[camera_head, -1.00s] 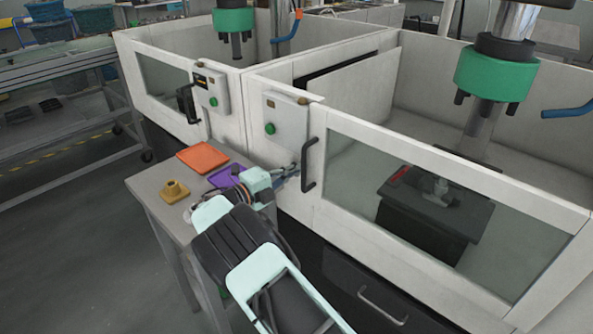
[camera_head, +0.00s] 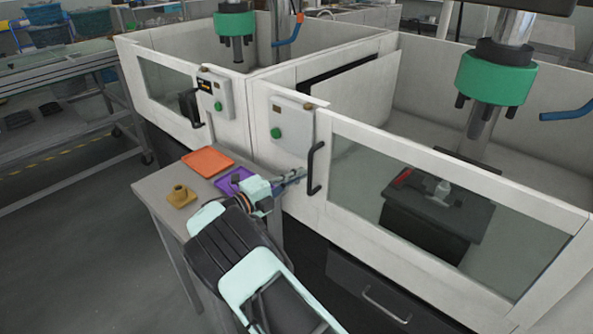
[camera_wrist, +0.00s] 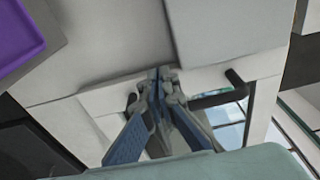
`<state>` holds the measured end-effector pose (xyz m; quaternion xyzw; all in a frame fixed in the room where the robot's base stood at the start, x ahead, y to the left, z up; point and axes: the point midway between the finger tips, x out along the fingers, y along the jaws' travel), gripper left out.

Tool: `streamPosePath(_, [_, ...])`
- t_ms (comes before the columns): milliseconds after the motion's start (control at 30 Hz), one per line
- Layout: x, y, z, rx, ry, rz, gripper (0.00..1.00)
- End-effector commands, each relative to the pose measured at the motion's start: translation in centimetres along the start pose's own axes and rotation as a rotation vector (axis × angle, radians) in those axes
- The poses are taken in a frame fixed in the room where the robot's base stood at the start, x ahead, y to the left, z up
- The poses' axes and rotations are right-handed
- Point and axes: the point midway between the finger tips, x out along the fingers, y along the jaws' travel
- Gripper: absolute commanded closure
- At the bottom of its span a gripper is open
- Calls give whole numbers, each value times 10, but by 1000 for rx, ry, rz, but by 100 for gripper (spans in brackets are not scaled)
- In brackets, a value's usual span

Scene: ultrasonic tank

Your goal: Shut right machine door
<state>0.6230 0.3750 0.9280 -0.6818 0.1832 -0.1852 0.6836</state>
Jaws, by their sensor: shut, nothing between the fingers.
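The right machine door (camera_head: 455,262) is a white framed panel with a large window. It stands across the machine front, and its left edge looks about in line with the panel under the control box; I cannot tell if a small gap remains. Its black upright handle (camera_head: 316,168) is at that left edge, and shows in the wrist view (camera_wrist: 213,99). My gripper (camera_head: 303,173) is just left of the handle, close to the white front. In the wrist view my gripper (camera_wrist: 157,76) has its fingertips together, empty, beside the handle. Contact with the door is unclear.
A grey side table (camera_head: 155,187) under my arm holds an orange tray (camera_head: 207,161), a purple tray (camera_head: 228,184) and a yellow flanged part (camera_head: 181,197). A control box (camera_head: 291,128) is above my gripper. The left machine (camera_head: 165,105) stands beside. Floor at left is clear.

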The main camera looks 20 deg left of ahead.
Motion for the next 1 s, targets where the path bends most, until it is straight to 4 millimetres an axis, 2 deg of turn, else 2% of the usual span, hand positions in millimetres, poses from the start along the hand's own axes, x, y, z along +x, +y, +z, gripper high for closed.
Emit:
streamPosePath(67, [-3,-2,-4,-3,1,1,100])
streamPosePath(200, [-27,4,16,3,-1,3,100])
streamPosePath(500, [-65,4,43,1,0,2,100])
streamPosePath(733, [-79,3,54,-1,1,3,100])
streamPosePath(1000, [-83,2,57,-2,2,3,100])
